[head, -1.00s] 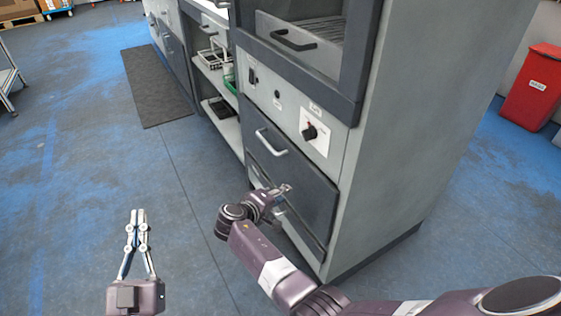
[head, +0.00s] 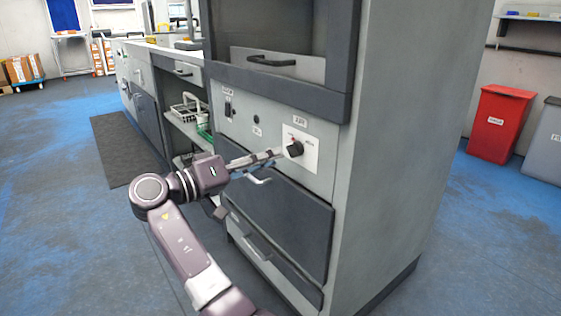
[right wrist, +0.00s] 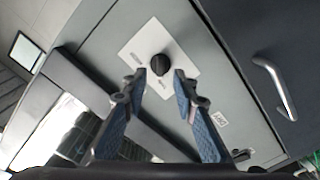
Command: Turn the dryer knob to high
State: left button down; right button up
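The dryer knob (head: 295,149) is a small black dial on a white plate on the grey front panel of the dryer cabinet (head: 375,150). In the right wrist view the knob (right wrist: 159,65) lies ahead, between and a little beyond the two fingertips. My right gripper (head: 280,155) reaches toward the knob from the left, with its fingertips close to it. In the right wrist view my right gripper (right wrist: 160,78) is open, with a clear gap between the fingers and nothing held. Whether a finger touches the knob cannot be told. My left gripper is out of the head view.
A drawer handle (head: 257,180) sits just below my right gripper. A shelf with a wire basket (head: 187,110) is to the left. A red bin (head: 500,123) stands at the right.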

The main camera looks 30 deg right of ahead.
aim_at(289, 152)
jog(key=shift+w+d+b, duration=0.2)
jog(key=shift+d+b, duration=0.3)
jog(key=shift+d, duration=1.55)
grip_shut()
